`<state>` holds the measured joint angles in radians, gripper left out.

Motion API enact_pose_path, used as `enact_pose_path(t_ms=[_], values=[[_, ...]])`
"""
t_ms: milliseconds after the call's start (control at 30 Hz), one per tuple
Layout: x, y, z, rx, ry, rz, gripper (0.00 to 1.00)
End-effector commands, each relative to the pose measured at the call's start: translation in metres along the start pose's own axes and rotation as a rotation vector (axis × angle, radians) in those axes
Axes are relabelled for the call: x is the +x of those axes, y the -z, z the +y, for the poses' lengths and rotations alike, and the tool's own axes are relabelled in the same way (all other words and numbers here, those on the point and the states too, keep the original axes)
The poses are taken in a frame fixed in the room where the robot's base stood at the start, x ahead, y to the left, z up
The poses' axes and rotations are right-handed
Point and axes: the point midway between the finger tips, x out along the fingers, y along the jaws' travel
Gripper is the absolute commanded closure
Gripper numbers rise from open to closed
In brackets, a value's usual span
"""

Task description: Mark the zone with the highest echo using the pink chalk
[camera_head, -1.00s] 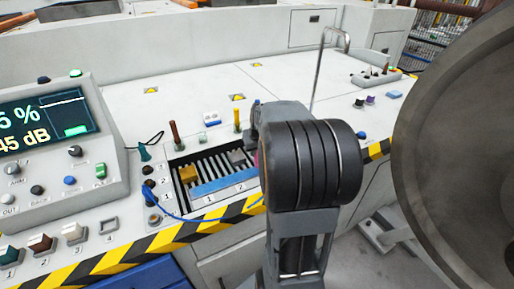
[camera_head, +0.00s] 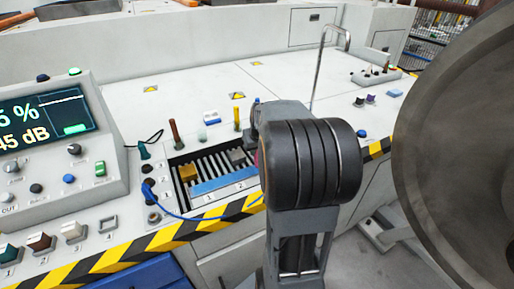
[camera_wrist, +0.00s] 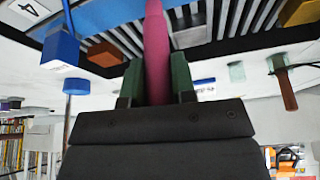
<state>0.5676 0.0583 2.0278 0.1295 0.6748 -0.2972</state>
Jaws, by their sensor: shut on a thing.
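The pink chalk (camera_wrist: 157,45) is a long magenta stick in the wrist view. My gripper (camera_wrist: 157,85) is shut on it, with green-grey fingers on both sides, and it points over a slotted rack (camera_wrist: 215,42). In the head view my wrist covers the gripper and nearly all of the chalk. The instrument screen (camera_head: 45,122) shows a cut-off "5 %" and "45 dB", with a trace line and a green patch. A large grey wheel disc (camera_head: 455,150) fills the right side. No zone marks can be made out on it.
The rack's blue front strip (camera_head: 222,184) bears numbers 1 and 2. A blue cable (camera_head: 180,214) runs along the bench edge beside yellow-black striping (camera_head: 150,243). A thin bent metal rod (camera_head: 318,70) stands behind my wrist. The white bench top (camera_head: 200,85) is mostly clear.

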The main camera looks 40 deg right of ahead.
Motion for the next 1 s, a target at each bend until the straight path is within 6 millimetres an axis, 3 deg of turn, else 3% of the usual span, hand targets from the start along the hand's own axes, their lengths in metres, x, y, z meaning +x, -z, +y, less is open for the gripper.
enact_pose_path(t_ms=[1000], values=[[0.0052, -0.0004, 0.0085, 0.001, 0.000, 0.001, 0.94]])
